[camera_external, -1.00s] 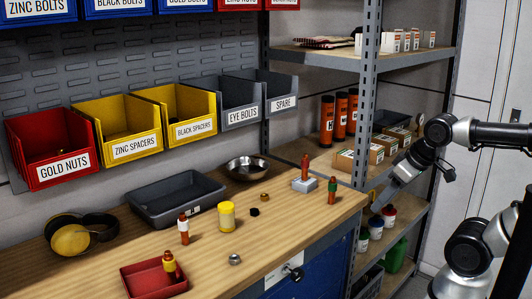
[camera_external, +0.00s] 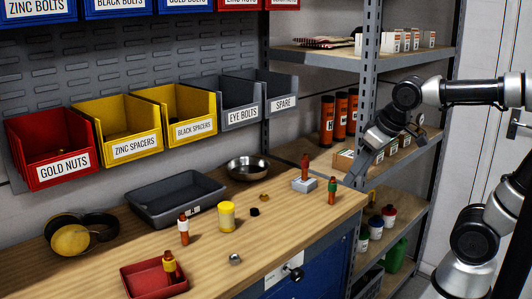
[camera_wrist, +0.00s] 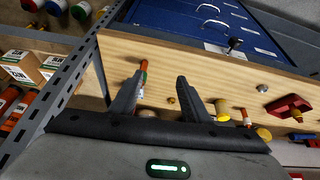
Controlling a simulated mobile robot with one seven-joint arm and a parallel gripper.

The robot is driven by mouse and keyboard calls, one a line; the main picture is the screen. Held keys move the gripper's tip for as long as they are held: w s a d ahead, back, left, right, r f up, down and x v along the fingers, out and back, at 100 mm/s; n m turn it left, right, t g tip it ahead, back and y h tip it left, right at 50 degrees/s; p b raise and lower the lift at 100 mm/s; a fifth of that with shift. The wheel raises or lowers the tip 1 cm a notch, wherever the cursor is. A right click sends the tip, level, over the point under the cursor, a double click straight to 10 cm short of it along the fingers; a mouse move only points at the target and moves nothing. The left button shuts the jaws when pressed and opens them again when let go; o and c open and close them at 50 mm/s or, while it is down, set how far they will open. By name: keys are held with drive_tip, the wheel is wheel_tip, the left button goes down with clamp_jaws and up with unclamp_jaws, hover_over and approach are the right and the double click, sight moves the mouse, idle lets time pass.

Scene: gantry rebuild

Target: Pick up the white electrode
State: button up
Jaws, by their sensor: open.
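The white electrode (camera_external: 183,229) is a copper-coloured stick with a white band, standing upright on the wooden bench between the grey tray and the red tray. It also shows small at the right in the wrist view (camera_wrist: 246,118). My gripper (camera_external: 351,181) is at the bench's right end, well apart from the white electrode and near a green-banded electrode (camera_external: 332,190). In the wrist view my gripper (camera_wrist: 158,82) has its fingers spread, with nothing held. The green-banded electrode (camera_wrist: 143,72) shows beside the left finger there; I cannot tell whether they touch.
A yellow pot (camera_external: 226,216) stands right of the white electrode. A red tray (camera_external: 153,280) holds a yellow-banded electrode (camera_external: 170,265). Another electrode (camera_external: 305,169) stands on a grey block. A grey tray (camera_external: 176,197) and steel bowl (camera_external: 247,168) lie behind. A shelf post (camera_external: 367,90) rises near my arm.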

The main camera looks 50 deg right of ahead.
drive_tip(key=w+a+r+n+p, duration=0.1)
drive_tip(key=w+a+r+p, duration=0.3)
drive_tip(key=w+a+r, duration=0.45)
drive_tip(key=n+g+y+p, duration=0.1)
drive_tip(key=p, duration=0.8)
hover_over(182, 214)
drive_tip(key=s+d, duration=0.1)
drive_tip(key=s, duration=0.2)
wheel_tip(182, 214, down, 10)
drive_tip(key=shift+n, duration=0.3)
drive_tip(key=shift+w+x, duration=0.2)
drive_tip(key=shift+x, duration=1.4)
drive_tip(key=shift+w+x, duration=0.15)
drive_tip(key=shift+x, duration=1.45)
drive_tip(key=shift+a+r, duration=0.15)
drive_tip(key=shift+r, duration=0.05)
clamp_jaws()
